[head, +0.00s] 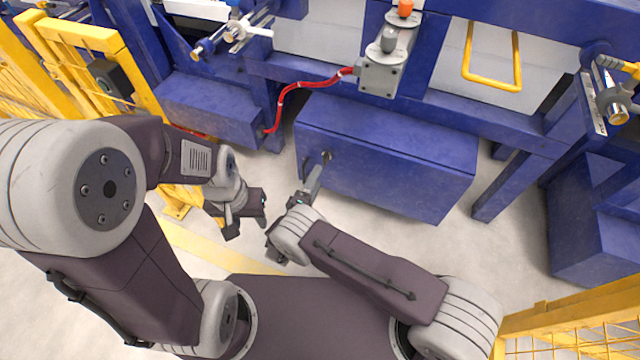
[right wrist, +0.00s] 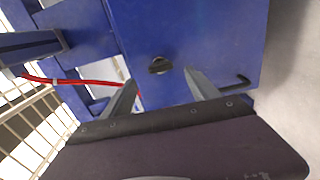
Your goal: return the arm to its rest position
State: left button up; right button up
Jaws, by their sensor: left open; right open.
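My left gripper (head: 250,222) hangs at the left of centre in the head view, above the pale floor. Its fingers are apart and hold nothing. My right arm comes in from the lower right, and its gripper (head: 308,190) points at the near side of a blue box (head: 390,165). In the right wrist view its two fingers (right wrist: 158,92) are spread with nothing between them. The blue box face (right wrist: 205,35) with a black knob (right wrist: 160,66) lies beyond them. I cannot tell whether a fingertip touches the box. No pipe is visible in either gripper.
A blue machine frame (head: 510,120) spans the back, with a red cable (head: 300,86) and a grey switch unit (head: 382,75). Yellow fencing stands at the left (head: 85,60) and lower right (head: 570,312). The pale floor (head: 505,235) is clear right of the box.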

dwell(0.4)
jog(key=s+d+r+m+g+h+p, duration=0.1)
jog(key=s+d+r+m+g+h, duration=0.15)
jog(key=d+g, duration=0.55)
jog(key=s+d+r+m+g+h, duration=0.2)
jog(key=d+r+m+g, duration=0.25)
jog(key=d, duration=0.75)
jog(key=s+d+r+m+g+y, duration=0.1)
jog(key=s+r+m+g+y, duration=0.2)
jog(key=s, duration=0.4)
jog(key=s+d+r+m+g+y, duration=0.1)
jog(key=s+d+r+g+y, duration=0.15)
jog(key=s+y, duration=0.35)
jog(key=s+a+r+m+t+y+p, duration=0.1)
jog(key=r+p, duration=1.8)
jog(key=r, duration=0.2)
jog(key=s+a+r+m+t+y+p, duration=0.1)
jog(key=s+r+m+p, duration=0.1)
jog(key=r+p, duration=1.8)
jog(key=shift+s+r, duration=0.2)
jog(key=shift+r, duration=0.25)
